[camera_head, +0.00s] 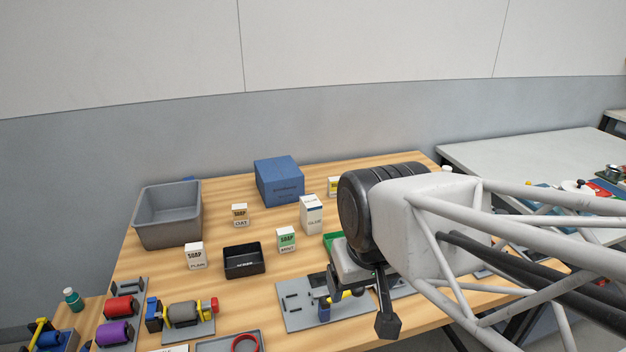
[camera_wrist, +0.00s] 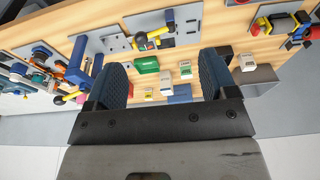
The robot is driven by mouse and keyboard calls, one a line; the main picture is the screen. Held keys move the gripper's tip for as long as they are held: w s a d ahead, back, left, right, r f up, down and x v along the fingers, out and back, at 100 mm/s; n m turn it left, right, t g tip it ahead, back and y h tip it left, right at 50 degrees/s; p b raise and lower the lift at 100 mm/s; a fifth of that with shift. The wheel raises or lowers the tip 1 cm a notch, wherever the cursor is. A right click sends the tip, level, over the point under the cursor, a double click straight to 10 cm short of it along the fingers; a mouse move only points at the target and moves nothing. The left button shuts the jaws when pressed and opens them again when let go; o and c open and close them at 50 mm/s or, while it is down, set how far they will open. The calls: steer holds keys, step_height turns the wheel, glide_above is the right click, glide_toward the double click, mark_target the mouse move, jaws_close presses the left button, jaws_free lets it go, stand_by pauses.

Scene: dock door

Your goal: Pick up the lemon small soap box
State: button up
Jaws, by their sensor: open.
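A small white box with a yellow band (camera_head: 334,186), which looks like the lemon soap box, stands at the back of the table. My arm partly hides it in the head view, and its label cannot be read. A small yellowish-white box, likely the same one, shows between my fingers in the wrist view (camera_wrist: 148,93), farther off. My gripper (camera_head: 387,318) is in front of it, above the table's front part. In the wrist view my gripper (camera_wrist: 163,75) has its two fingers wide apart, with nothing between them.
A plain soap box (camera_head: 195,256), a green-labelled mint soap box (camera_head: 286,239), a tan-labelled box (camera_head: 240,215) and a taller white box (camera_head: 312,214) stand around a black tray (camera_head: 243,261). A blue box (camera_head: 279,182) and a grey bin (camera_head: 167,218) are behind. A tool panel (camera_head: 300,315) lies in front.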

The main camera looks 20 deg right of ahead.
steer(key=shift+o, duration=0.5)
steer(key=n+t+h, duration=0.1)
steer(key=n+t, duration=0.7)
steer(key=n, duration=1.8)
glide_above(336, 186)
steer(key=s+a, duration=0.3)
steer(key=s, duration=0.5)
steer(key=s+a, duration=0.2)
steer(key=s, duration=0.5)
step_height(336, 186, down, 10)
steer(key=f, duration=0.1)
steer(key=w+d+f+n+t, duration=0.1)
steer(key=w+f+n, duration=0.2)
steer(key=w+d+f+n+t, duration=0.1)
steer(key=w+d+f+n, duration=0.1)
steer(key=w+f+n, duration=0.1)
steer(key=w+d+f+n+t, duration=0.1)
steer(key=w+f+n, duration=0.2)
steer(key=f, duration=0.1)
steer(key=shift+w+d+f, duration=0.1)
steer(key=shift+w+d, duration=0.05)
steer(key=shift+d, duration=0.2)
steer(key=shift+w, duration=0.1)
steer(key=shift+x, duration=1.2)
